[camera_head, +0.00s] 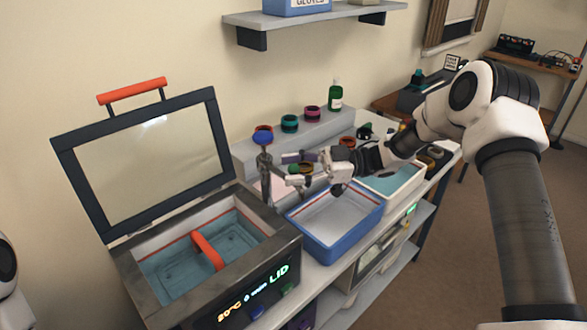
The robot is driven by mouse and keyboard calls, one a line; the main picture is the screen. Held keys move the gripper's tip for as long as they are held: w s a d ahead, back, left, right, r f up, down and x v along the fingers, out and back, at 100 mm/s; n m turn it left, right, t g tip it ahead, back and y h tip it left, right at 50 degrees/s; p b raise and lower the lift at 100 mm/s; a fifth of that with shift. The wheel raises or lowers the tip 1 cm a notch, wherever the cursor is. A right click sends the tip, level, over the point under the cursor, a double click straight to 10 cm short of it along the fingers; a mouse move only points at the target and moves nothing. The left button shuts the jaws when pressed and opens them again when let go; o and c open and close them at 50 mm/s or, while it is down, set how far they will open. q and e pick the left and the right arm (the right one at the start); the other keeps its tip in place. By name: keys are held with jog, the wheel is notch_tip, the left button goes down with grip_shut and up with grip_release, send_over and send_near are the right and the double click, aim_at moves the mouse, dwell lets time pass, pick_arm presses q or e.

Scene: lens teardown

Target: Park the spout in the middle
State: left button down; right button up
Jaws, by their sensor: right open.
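A grey metal tap (264,165) with a round blue knob on top stands between the heated bath and the blue tray. Its spout is small here and partly lost against the gripper; I cannot tell exactly which way it points. My right gripper (288,169) reaches in from the right, with its fingers open just right of the tap post. I see nothing held between them, and cannot tell if a finger touches the tap. My left gripper is out of view.
The bath (135,275) has its lid (70,190) raised and an orange bar inside. A blue-rimmed tray (325,258) and a white-rimmed tray (408,200) stand to the right. Coloured rings and a green bottle (335,97) line the ledge behind. A shelf (310,17) hangs above.

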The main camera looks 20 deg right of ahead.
jog(key=v, duration=1.1)
jog(key=shift+d, duration=0.4)
jog(key=shift+f, duration=0.1)
